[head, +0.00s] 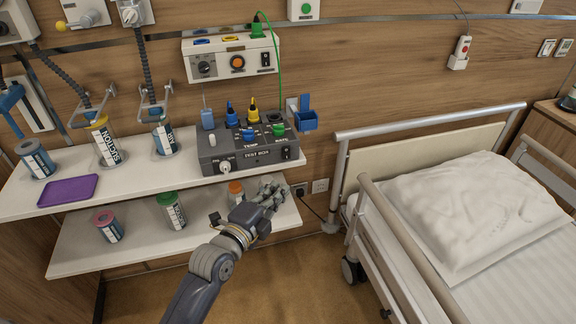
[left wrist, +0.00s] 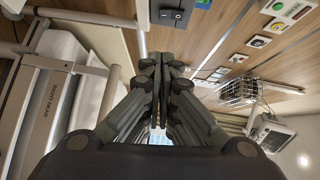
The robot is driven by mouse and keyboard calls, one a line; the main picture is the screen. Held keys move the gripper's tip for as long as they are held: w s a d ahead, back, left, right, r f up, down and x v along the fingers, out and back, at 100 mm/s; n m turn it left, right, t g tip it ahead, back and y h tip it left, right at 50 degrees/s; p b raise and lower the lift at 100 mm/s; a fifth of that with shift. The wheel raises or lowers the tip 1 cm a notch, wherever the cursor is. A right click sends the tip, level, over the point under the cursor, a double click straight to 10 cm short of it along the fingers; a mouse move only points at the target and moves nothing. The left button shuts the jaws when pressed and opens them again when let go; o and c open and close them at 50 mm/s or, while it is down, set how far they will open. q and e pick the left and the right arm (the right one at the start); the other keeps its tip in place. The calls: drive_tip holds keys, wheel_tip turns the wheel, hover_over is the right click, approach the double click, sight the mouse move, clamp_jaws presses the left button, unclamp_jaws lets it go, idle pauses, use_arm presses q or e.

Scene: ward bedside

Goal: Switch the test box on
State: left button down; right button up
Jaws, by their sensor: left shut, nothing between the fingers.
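The grey test box (head: 250,158) stands on the upper wall shelf in the head view. Its sloped top carries blue, yellow, black and green plugs, and its front has a white round connector (head: 225,167). My left gripper (head: 272,188) is just below and in front of the box's right part, near the shelf edge, apart from the box. Its fingers are shut and empty; they also show together in the left wrist view (left wrist: 160,66). A dark rocker switch (left wrist: 171,15) shows at the top of that view; I cannot tell which unit it belongs to. My right gripper is out of view.
A wall unit (head: 230,62) with an orange knob hangs above the box, with a green cable. Labelled jars and a purple tray (head: 67,191) stand left on the upper shelf (head: 25,208). The lower shelf (head: 75,262) holds more jars. A bed (head: 470,215) stands right.

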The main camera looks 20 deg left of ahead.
sight(286, 153)
use_arm(q)
drive_tip(key=a+x, duration=0.1)
drive_tip(key=x, duration=0.6)
drive_tip(key=a+x, duration=0.1)
drive_tip(key=x, duration=0.3)
drive_tip(key=shift+w+a+f, duration=0.1)
drive_tip(key=shift+w+a, duration=0.15)
drive_tip(key=shift+a, duration=0.1)
drive_tip(key=shift+w+a+f+b, duration=0.2)
drive_tip(key=shift+w+b, duration=0.05)
drive_tip(key=shift+b, duration=0.05)
drive_tip(key=shift+r, duration=0.1)
